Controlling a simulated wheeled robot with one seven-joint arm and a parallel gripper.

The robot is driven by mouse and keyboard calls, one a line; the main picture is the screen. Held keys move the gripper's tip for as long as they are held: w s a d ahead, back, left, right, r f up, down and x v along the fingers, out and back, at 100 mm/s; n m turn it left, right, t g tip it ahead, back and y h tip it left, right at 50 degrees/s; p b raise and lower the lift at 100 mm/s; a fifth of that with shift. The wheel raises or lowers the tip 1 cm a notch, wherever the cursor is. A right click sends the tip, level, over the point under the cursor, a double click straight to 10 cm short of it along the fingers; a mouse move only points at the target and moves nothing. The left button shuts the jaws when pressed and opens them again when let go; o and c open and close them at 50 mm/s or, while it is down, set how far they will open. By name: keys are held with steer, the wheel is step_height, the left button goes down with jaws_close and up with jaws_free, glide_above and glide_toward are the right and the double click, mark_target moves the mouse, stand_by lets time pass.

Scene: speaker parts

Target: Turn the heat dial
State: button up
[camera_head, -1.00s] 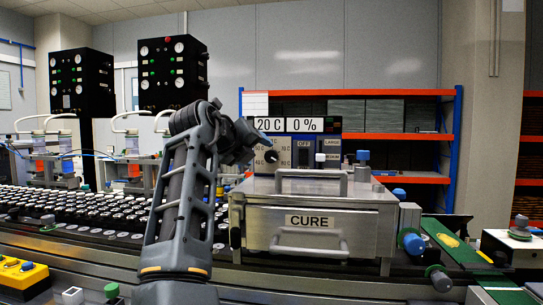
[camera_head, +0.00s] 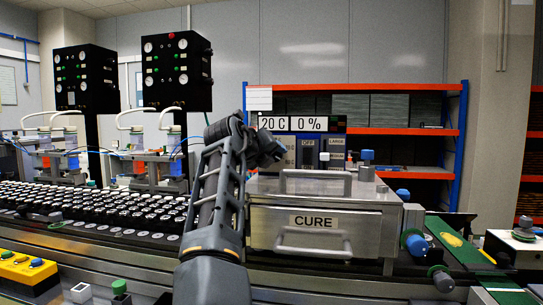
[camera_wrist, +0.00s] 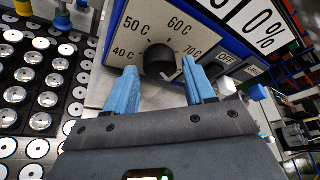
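The heat dial (camera_wrist: 160,62) is a round black knob on a pale panel marked 40 C to 70 C in the wrist view. A white mark shows on its lower right; its exact setting is hard to read. My gripper (camera_wrist: 160,88) is open, with one blue finger on each side of the dial's lower part. I cannot tell whether the fingers touch it. In the head view my gripper (camera_head: 275,152) is in front of the panel and hides the dial. The display (camera_head: 290,123) above reads 20 C and 0 %.
The CURE oven drawer (camera_head: 315,222), with its bar handles, is just right of my arm. OFF and LARGE switches (camera_head: 324,156) sit right of the dial. Rows of black and silver parts (camera_head: 110,212) fill the conveyor on the left.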

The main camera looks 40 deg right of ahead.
steer(key=c, duration=0.8)
steer(key=shift+f+b, duration=0.1)
steer(key=shift+b, duration=0.3)
steer(key=shift+f+n+g+h+b, duration=0.2)
steer(key=shift+n+g+h+b, duration=0.15)
steer(key=shift+n+b, duration=0.6)
steer(key=n+h+b, duration=0.1)
steer(key=b, duration=0.2)
steer(key=shift+w+f+n, duration=0.1)
steer(key=shift+f+n, duration=0.05)
steer(key=shift+n, duration=0.2)
steer(key=n+h+b, duration=0.1)
steer(key=n+b, duration=0.1)
steer(key=b, duration=0.1)
steer(key=shift+a+n+h, duration=0.1)
steer(key=shift+n+h, duration=0.25)
steer(key=shift+n, duration=0.05)
steer(key=shift+n+h+b, duration=0.4)
steer(key=shift+n+b, duration=0.7)
steer(key=shift+n, duration=0.2)
